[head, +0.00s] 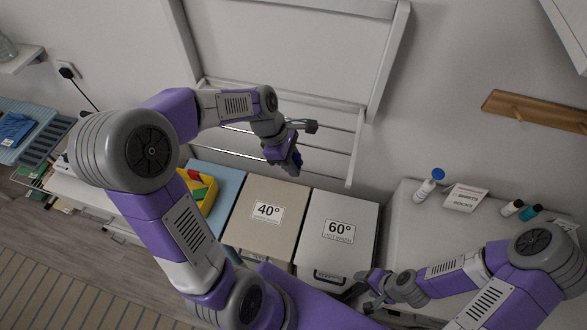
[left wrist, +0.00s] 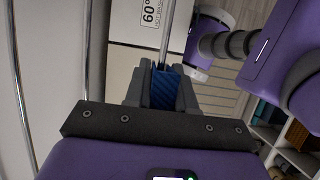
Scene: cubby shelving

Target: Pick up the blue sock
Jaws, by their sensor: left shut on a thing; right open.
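The blue sock (left wrist: 165,88) is pinched between the fingers of my left gripper (left wrist: 161,82) in the left wrist view; the fingers hide part of it. In the head view, my left gripper (head: 291,162) is raised in front of the wall rack, above the hampers, and only a small blue patch of the sock (head: 298,159) shows at its tips. My right gripper (head: 369,291) is open and empty, low beside the 60° hamper.
The 40° hamper (head: 264,222) and 60° hamper (head: 337,242) stand below the metal rack (head: 338,161). A yellow container (head: 207,195) with red items is to the left. A white bottle (head: 425,188) and a sign (head: 465,197) stand on the right counter.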

